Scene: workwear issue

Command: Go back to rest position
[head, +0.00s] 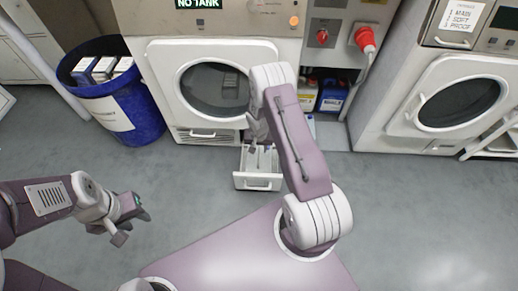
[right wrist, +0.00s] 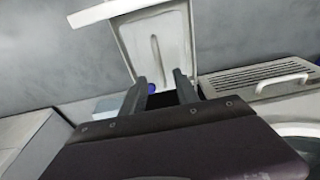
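My right gripper (right wrist: 161,90) reaches down at an open white drawer (head: 258,182) below the middle machine. In the right wrist view its two dark fingers stand apart with nothing seen held between them. The drawer also shows there, pale with a raised ridge along its floor (right wrist: 155,50). A small blue spot shows between the fingers; I cannot tell what it is. In the head view the right forearm partly hides this gripper. My left gripper (head: 133,207) hangs over bare floor at the left, away from everything; its finger gap is unclear.
The middle machine (head: 160,80) has a round door and a display reading "NO TANK". A blue bin (head: 135,110) with boxes stands to its left. Blue containers (head: 333,97) sit in a niche to its right. Another machine (head: 400,85) stands further right. The grey floor in front is clear.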

